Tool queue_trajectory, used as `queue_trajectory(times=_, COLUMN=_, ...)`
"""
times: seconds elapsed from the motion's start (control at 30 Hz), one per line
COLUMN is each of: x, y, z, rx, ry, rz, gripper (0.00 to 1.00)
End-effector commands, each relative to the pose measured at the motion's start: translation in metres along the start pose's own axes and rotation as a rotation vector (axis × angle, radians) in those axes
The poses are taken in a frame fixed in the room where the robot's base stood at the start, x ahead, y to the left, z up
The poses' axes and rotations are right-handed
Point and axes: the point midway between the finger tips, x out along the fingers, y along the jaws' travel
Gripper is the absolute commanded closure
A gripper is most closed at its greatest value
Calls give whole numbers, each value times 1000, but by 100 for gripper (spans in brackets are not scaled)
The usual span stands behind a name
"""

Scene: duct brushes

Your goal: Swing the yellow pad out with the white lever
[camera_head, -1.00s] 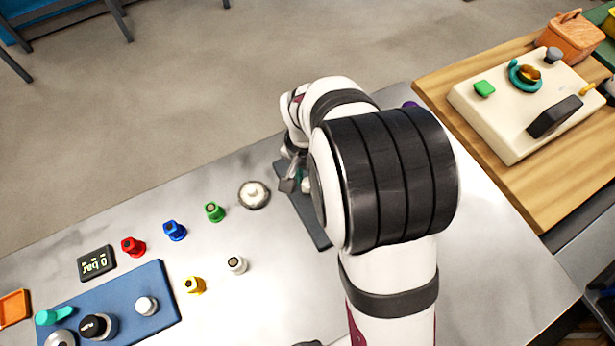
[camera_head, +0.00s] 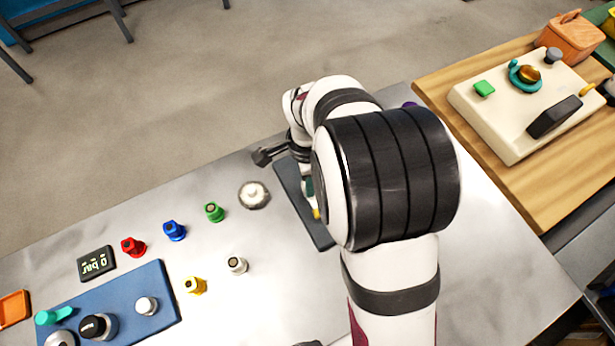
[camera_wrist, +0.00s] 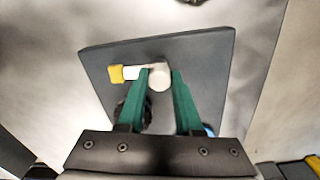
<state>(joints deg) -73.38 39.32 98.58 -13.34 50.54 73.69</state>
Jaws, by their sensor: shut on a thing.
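In the wrist view, my gripper (camera_wrist: 160,74) is shut, its green fingers on either side of the round white end of the white lever (camera_wrist: 159,79). A short white arm runs left from there to the yellow pad (camera_wrist: 116,74), which lies over the left part of a dark grey plate (camera_wrist: 205,60). In the head view, the yellow pad (camera_head: 316,214) shows as a small patch beside my arm. The white lever is hidden there behind my arm, and only a bit of a green finger shows.
A dark round part (camera_wrist: 133,112) and a blue part (camera_wrist: 208,129) are partly hidden by the fingers. In the head view, a silver dome (camera_head: 254,195) stands left of the plate, with coloured knobs and a blue panel (camera_head: 160,285) farther left. A cream box (camera_head: 500,125) stands at right.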

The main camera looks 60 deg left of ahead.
Motion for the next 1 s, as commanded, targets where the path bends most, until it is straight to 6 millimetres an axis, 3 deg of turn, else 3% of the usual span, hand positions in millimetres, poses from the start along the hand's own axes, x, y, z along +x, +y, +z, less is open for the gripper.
queue_trajectory(times=0.33, x=0, y=0, z=-1, rx=141, ry=-2, rz=-1, gripper=100)
queue_trajectory(times=0.93, x=0, y=0, z=-1, rx=171, ry=-2, rz=-1, gripper=100)
queue_trajectory(times=0.97, x=0, y=0, z=-1, rx=171, ry=-2, rz=-1, gripper=61)
queue_trajectory(times=1.0, x=0, y=0, z=-1, rx=171, ry=-2, rz=-1, gripper=53)
